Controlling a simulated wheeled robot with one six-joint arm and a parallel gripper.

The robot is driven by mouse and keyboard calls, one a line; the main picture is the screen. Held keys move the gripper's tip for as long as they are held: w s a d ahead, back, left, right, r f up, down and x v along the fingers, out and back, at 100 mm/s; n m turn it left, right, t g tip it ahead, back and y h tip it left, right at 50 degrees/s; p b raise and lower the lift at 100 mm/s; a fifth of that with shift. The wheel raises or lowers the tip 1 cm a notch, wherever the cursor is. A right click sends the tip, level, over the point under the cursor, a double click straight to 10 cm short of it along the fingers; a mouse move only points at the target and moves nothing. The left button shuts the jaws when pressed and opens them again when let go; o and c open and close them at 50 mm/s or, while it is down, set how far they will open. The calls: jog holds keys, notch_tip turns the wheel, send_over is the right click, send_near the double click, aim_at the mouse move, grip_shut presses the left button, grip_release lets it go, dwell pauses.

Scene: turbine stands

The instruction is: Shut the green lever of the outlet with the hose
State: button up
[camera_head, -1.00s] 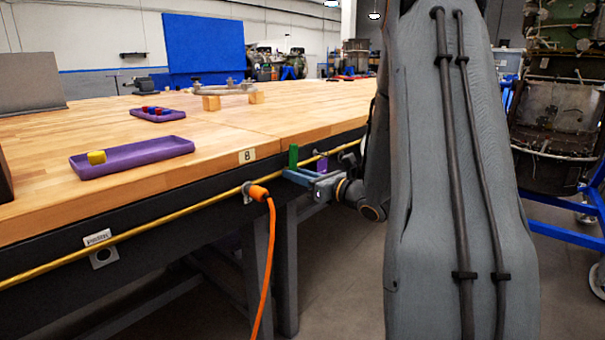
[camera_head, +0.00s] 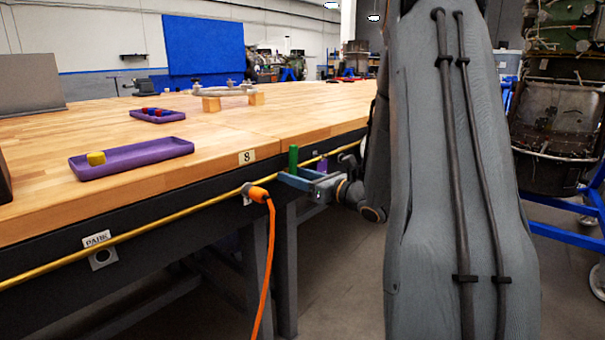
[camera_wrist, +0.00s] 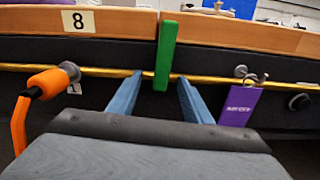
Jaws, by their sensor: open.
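The green lever (camera_head: 293,158) stands upright at the yellow pipe on the bench's front edge, just right of the number 8 plate. In the wrist view the green lever (camera_wrist: 166,55) is between my blue fingers, its lower end level with the fingertips. My gripper (camera_head: 293,177) is open, and neither finger clearly touches the lever; in the wrist view my gripper (camera_wrist: 160,80) spans it with a gap to each side. The orange hose (camera_head: 268,260) hangs from an orange connector (camera_head: 258,193) to the left of the lever. The valve body behind the lever is hidden.
A yellow pipe (camera_head: 135,231) runs along the bench front. A purple tag (camera_wrist: 239,106) hangs from a fitting to the right of my fingers. The number 8 plate (camera_wrist: 78,22) is on the bench edge. Purple trays (camera_head: 130,160) lie on the bench top.

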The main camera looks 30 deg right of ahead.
jog(key=v, duration=0.5)
dwell(0.4)
dwell(0.3)
